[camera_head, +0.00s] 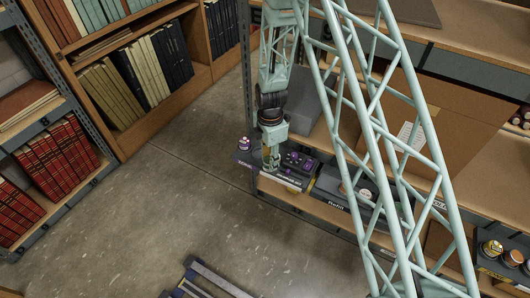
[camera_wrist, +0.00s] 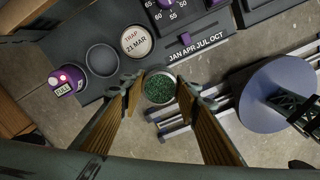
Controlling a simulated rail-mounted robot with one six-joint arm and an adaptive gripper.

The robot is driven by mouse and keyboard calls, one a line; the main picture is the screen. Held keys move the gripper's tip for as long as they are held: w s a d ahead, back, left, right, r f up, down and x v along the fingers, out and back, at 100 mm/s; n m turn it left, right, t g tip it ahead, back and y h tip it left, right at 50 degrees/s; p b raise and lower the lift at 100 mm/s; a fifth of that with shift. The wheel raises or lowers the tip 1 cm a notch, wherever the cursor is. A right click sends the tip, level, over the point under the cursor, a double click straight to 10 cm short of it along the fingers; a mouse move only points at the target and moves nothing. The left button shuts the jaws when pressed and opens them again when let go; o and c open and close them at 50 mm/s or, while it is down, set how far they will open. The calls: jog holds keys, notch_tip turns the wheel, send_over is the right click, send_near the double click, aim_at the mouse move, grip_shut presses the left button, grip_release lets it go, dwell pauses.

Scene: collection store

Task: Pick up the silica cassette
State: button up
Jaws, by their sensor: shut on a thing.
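The silica cassette (camera_wrist: 159,88) appears to be the small round, pale-rimmed cup of green granules in the wrist view. My gripper (camera_wrist: 161,92) is shut on it, with one fingertip on each side of its rim. It is just off the front edge of the dark panel (camera_wrist: 110,83), with floor showing around it. In the head view my gripper (camera_head: 269,164) points down at the left end of the shelf, and the cassette is too small to make out there.
The panel bears an empty round recess (camera_wrist: 102,60), a cream disc marked "TRAP 21 MAR" (camera_wrist: 135,40) and a purple slider (camera_wrist: 187,37). A grey box (camera_head: 311,102) is behind my gripper. Floor left is clear (camera_head: 160,190).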

jog(key=shift+s+d+r, duration=0.1)
jog(key=shift+s+d, duration=0.15)
jog(key=shift+s, duration=0.4)
jog(key=shift+s+d+r, duration=0.1)
jog(key=shift+s+d, duration=0.2)
jog(key=shift+s, duration=0.35)
jog(key=shift+s+d, duration=0.25)
jog(key=shift+s, duration=0.4)
